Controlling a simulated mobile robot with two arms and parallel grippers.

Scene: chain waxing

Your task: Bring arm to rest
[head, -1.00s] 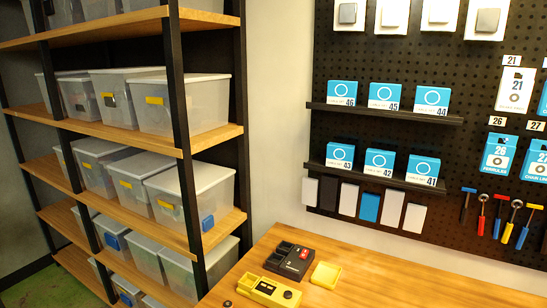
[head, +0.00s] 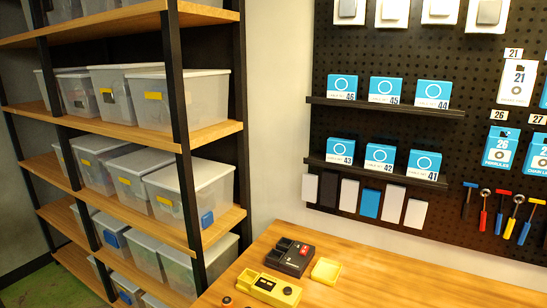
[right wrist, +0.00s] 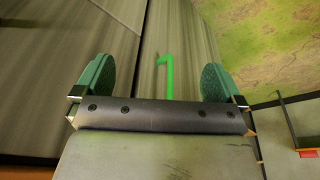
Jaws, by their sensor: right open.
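No gripper or arm of mine shows in the head view. In the right wrist view my right gripper (right wrist: 158,82) has its two green fingers wide apart, with nothing between them. Beyond the fingers is a grey streaked surface with a green mark (right wrist: 167,75) shaped like a 1. My left gripper is not in view.
A wooden bench (head: 345,265) holds a black device (head: 290,257), a yellow device (head: 268,289) and a yellow tray (head: 326,271). A shelf rack (head: 212,130) with plastic bins stands at left. A pegboard (head: 390,60) with boxes and tools is behind.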

